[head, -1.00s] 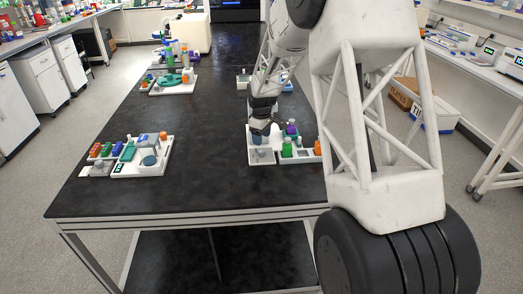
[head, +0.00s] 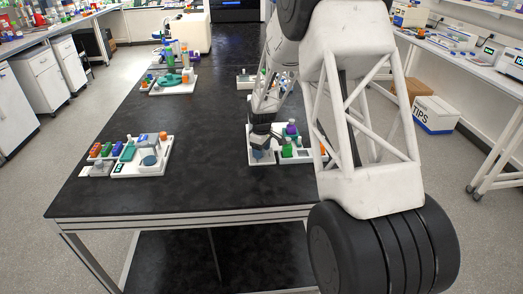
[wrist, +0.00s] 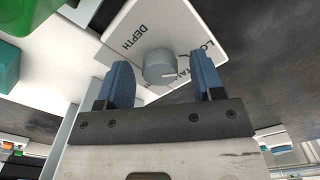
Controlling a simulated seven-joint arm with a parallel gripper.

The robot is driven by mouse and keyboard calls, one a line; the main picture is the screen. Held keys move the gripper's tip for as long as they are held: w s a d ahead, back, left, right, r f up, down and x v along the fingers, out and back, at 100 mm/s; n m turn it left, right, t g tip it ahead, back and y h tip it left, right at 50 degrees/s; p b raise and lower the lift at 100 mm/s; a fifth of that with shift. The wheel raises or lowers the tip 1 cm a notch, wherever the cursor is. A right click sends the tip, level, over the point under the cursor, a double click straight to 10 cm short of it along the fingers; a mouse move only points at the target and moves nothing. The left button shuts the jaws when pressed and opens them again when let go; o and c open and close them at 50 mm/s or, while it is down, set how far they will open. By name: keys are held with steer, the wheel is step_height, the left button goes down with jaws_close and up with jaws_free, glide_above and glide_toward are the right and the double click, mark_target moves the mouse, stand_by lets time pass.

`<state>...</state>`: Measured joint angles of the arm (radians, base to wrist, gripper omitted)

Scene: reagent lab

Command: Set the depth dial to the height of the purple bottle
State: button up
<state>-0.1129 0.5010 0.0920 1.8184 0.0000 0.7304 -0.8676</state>
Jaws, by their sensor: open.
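The depth dial (wrist: 158,67) is a grey round knob on a white panel (wrist: 135,30) marked DEPTH, with other lettering on the right partly hidden by a finger. My gripper (wrist: 164,78) is open, its two blue fingers on either side of the knob, with a visible gap on the right; contact on the left is unclear. In the head view my gripper (head: 262,140) is over the left part of the white station and mostly hides the dial. The purple bottle (head: 291,129) stands upright on the station, right of my gripper.
A green bottle (head: 287,150) stands close right of my gripper, and an orange item shows by my arm. Another white station (head: 155,168) with colored parts sits at the table's left. The black tabletop (head: 205,130) between is clear.

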steer(key=c, duration=0.9)
steer(key=shift+m, duration=0.3)
steer(key=m, duration=1)
steer(key=shift+m, duration=0.3)
steer(key=m, duration=1)
steer(key=shift+r+m, duration=0.1)
steer(key=shift+m, duration=0.3)
